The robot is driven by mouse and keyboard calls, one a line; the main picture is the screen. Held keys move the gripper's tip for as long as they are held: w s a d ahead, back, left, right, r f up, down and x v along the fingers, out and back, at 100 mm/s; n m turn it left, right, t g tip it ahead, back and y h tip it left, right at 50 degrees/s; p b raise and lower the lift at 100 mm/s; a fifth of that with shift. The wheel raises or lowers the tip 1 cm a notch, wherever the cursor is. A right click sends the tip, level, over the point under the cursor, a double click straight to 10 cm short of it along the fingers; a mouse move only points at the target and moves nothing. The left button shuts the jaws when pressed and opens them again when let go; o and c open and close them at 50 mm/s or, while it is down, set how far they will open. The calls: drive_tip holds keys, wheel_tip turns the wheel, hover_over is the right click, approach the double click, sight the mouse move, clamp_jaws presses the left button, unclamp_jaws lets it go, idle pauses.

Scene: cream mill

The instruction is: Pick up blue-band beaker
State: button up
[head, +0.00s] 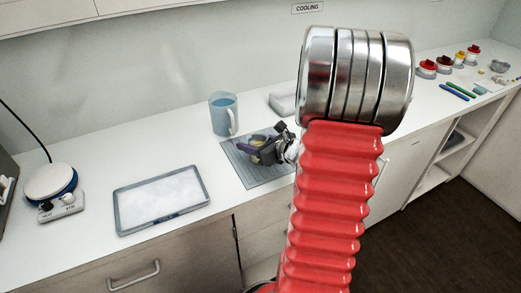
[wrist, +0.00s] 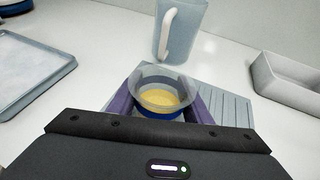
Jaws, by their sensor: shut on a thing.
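The blue-band beaker (wrist: 160,98) is a clear, wide-rimmed cup with yellow contents and a blue band low on its side. In the wrist view it stands upright between the purple fingers of my gripper (wrist: 158,108), which are shut on it from left and right. In the head view my gripper (head: 259,147) is over the grey ribbed mat (head: 242,172), and the beaker is mostly hidden by the fingers. I cannot tell whether the beaker's base touches the mat.
A blue jug (head: 222,118) with a white handle stands just behind the mat. A tray with white contents (head: 160,195) and a hotplate (head: 52,184) are to the left. A pale bin (head: 284,101) is behind right. Several small red- and yellow-lidded pots (head: 444,65) stand far right.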

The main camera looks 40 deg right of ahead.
drive_tip(key=c, duration=0.5)
drive_tip(key=shift+r, duration=0.1)
drive_tip(key=shift+r, duration=4.95)
